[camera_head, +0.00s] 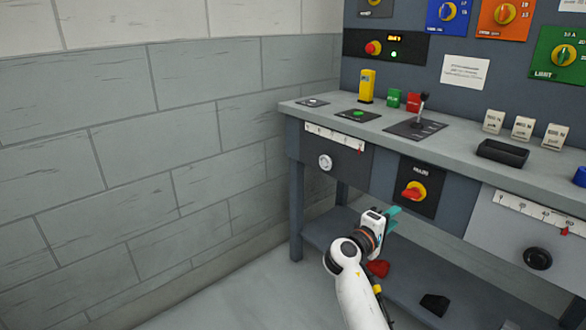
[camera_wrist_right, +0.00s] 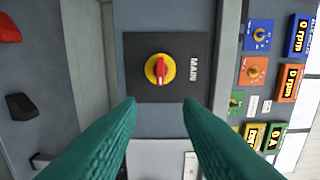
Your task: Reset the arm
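My right arm (camera_head: 355,285) reaches in from the bottom of the head view, white with a dark and copper-coloured wrist. My right gripper (camera_head: 393,214) has teal fingers and is in front of the workbench, a little left of and below the red-and-yellow rotary switch (camera_head: 414,191). In the right wrist view the two teal fingers (camera_wrist_right: 160,104) are spread apart with nothing between them. The same switch, on a black plate marked MAIN, shows beyond the fingertips (camera_wrist_right: 160,69), apart from them. My left gripper is not in view.
The bench top (camera_head: 452,149) carries a yellow block (camera_head: 367,86), a lever (camera_head: 421,110), a black tray (camera_head: 502,153) and several white labelled blocks. A lower shelf (camera_head: 455,278) holds dark and red items. A grey block wall (camera_head: 130,140) stands left; the floor before it is clear.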

